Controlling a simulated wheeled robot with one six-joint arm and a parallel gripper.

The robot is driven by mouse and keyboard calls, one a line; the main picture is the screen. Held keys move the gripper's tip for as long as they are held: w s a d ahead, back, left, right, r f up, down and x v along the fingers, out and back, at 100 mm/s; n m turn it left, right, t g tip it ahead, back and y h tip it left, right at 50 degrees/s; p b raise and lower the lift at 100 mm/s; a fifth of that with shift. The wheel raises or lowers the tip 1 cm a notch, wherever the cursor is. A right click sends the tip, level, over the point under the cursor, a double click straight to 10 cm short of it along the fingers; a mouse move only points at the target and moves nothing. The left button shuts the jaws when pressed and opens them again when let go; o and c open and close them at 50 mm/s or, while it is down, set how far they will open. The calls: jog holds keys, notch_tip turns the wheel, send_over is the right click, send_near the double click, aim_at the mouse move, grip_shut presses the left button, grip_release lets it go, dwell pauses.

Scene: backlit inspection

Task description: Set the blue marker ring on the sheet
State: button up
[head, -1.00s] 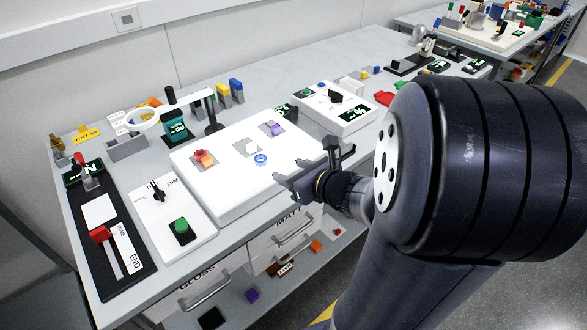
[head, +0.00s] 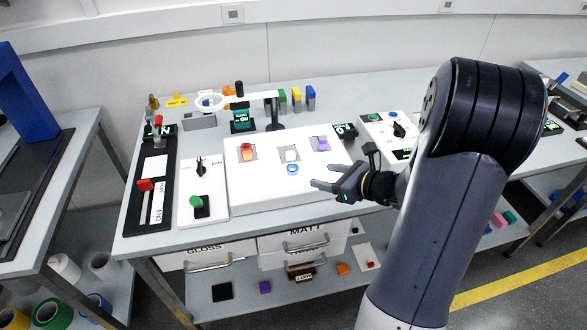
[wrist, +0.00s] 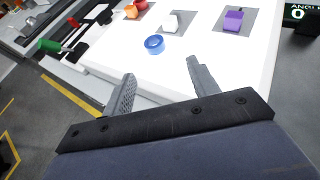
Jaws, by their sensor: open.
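The blue marker ring (head: 292,169) lies flat on the bright white panel (head: 262,193), just in front of a white block (head: 291,156) on a grey square sheet. It also shows in the wrist view (wrist: 154,44), beyond my fingertips. The grey sheet (wrist: 184,29) under the white block is partly covered by it. My gripper (head: 325,177) is open and empty at the panel's front right, to the right of the ring and apart from it. In the wrist view its fingers (wrist: 160,70) are spread, with the ring ahead of the gap.
A red-and-orange block (head: 247,152) and a purple block (head: 322,144) stand on other grey squares. The panel's front strip is clear.

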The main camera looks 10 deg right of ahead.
aim_at(294, 169)
jog(key=x, duration=0.4)
jog(key=shift+a, duration=0.1)
jog(key=x, duration=0.1)
jog(key=p+x, duration=0.1)
jog(key=x, duration=0.2)
jog(key=shift+w+a+r, duration=0.15)
jog(key=shift+a, duration=0.45)
jog(key=shift+w+a, duration=0.1)
jog(key=shift+w, duration=0.15)
jog(key=c, duration=1.1)
jog(key=shift+c, duration=0.2)
